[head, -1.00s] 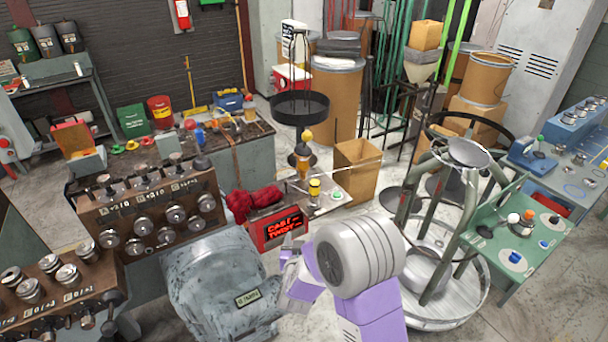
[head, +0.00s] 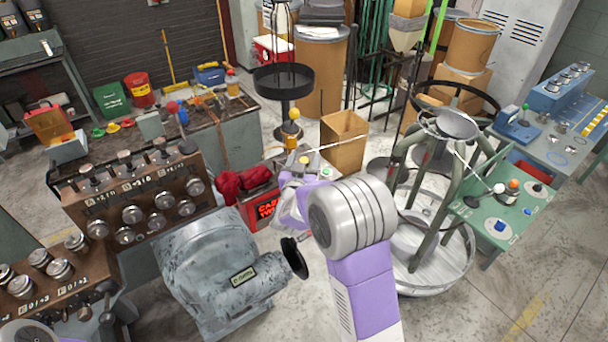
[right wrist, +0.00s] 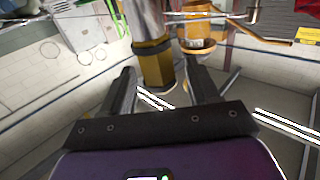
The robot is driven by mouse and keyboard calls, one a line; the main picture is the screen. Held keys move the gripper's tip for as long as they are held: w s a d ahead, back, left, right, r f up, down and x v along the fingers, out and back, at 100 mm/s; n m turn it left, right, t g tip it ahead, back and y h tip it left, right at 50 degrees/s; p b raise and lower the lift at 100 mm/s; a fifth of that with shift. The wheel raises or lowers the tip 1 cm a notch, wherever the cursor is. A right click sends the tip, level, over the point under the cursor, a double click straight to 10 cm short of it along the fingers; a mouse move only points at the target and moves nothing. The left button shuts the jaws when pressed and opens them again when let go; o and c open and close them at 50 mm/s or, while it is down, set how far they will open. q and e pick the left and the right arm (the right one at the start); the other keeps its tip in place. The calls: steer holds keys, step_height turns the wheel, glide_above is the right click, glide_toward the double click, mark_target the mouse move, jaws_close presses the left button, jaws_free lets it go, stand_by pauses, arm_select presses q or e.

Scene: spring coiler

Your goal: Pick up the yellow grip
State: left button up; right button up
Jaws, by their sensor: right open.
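The yellow grip (head: 305,160) shows as a small yellow top on the machine at the centre of the head view, just beyond my right gripper (head: 294,182), which hides most of it. In the right wrist view my right gripper (right wrist: 160,72) is open, with its two dark fingers spread. A yellow piece with a dark band (right wrist: 155,68) stands upright between and just beyond the fingertips; it looks like the grip. I cannot tell whether a finger touches it. My left gripper is out of view.
A post with a yellow ball (head: 292,113) stands behind the grip, below a black round tray (head: 291,82). A red cloth (head: 238,182) lies to the left. A cardboard box (head: 343,146) is behind right. A grey machine with a black disc (head: 294,258) stands in front.

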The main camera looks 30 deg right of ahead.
jaws_close()
steer(key=shift+r, duration=0.1)
stand_by(0.4)
